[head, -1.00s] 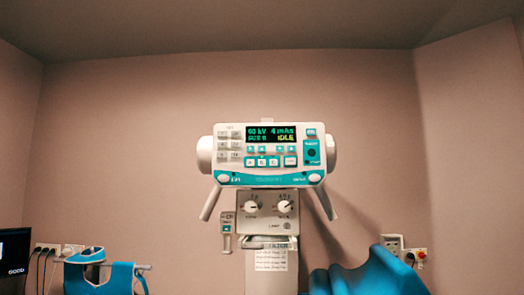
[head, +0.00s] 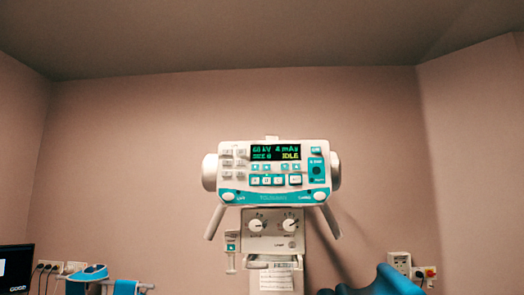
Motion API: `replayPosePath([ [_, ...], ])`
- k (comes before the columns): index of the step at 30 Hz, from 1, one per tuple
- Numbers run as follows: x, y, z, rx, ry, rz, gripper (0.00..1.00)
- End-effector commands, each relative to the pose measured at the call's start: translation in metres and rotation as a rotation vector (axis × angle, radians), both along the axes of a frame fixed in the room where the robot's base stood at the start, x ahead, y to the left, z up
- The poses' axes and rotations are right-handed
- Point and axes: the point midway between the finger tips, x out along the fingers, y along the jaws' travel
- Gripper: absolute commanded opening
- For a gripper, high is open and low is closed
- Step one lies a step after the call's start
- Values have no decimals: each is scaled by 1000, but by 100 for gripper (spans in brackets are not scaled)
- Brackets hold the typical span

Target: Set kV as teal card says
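The x-ray control console (head: 274,172) stands upright at the centre of the head view, white with teal trim. Its dark display (head: 276,153) appears to read 60 kV and 4 mAs in green, with IDLE in yellow; the smaller text is unclear. Small teal and white buttons (head: 267,181) lie under the display, their labels too small to read. Two round knobs (head: 273,225) sit on a panel below the console. I see no teal card that I can identify. A white printed sheet (head: 276,280) hangs below the knobs, its text unreadable. My gripper is not in view.
A dark monitor (head: 16,268) is at the lower left edge, beside a teal and white item (head: 90,280). A teal-blue padded shape (head: 385,283) is at the lower right. Wall outlets (head: 400,262) are behind it. The wall around the console is bare.

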Motion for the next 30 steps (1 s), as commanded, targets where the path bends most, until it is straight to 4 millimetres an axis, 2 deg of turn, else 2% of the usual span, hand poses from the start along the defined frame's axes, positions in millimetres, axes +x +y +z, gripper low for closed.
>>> replayPosePath([
  [1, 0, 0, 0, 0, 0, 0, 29],
  [6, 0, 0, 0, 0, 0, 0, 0],
  [30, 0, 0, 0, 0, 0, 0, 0],
])
